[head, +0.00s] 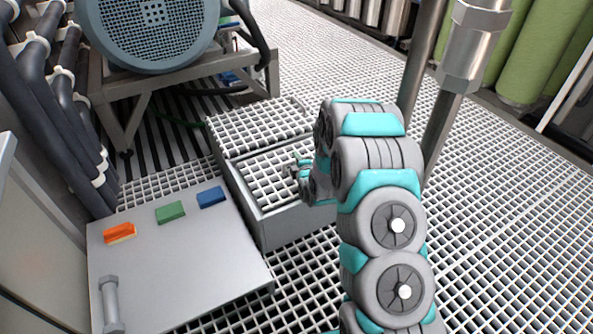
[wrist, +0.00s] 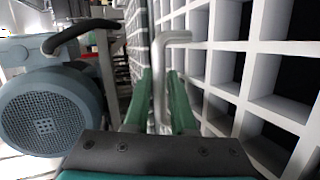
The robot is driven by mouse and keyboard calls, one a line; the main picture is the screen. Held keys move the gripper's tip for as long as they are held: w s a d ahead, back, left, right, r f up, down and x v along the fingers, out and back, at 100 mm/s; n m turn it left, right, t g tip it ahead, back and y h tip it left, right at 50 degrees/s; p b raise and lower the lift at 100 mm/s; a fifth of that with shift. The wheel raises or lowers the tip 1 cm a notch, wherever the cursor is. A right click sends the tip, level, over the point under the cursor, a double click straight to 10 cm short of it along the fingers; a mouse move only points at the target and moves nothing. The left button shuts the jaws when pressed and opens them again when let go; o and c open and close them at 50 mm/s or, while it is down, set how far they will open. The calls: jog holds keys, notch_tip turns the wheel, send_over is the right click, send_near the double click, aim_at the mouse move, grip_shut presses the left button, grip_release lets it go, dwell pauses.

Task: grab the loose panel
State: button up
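A white grating panel (head: 268,182) sits in the front part of a grey box frame (head: 288,224), beside a second, similar grating panel (head: 258,127) behind it. I cannot tell from its look how loosely it sits. My gripper (head: 300,170) is at the right side of the front panel, low over it. In the wrist view, white grating (wrist: 270,75) fills the right side, and a bent metal handle (wrist: 159,75) stands out from it. The green fingers of my gripper (wrist: 161,100) lie on either side of the handle. Whether they press on it cannot be seen.
A blue-grey motor (head: 150,30) on a metal stand (head: 190,80) is behind the box. A grey plate (head: 180,265) at left bears orange, green and blue blocks and a handle. Steel pipes (head: 440,130) rise at right. Grated floor (head: 510,220) is open at right.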

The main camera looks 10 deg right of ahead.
grip_shut()
dwell(1.1)
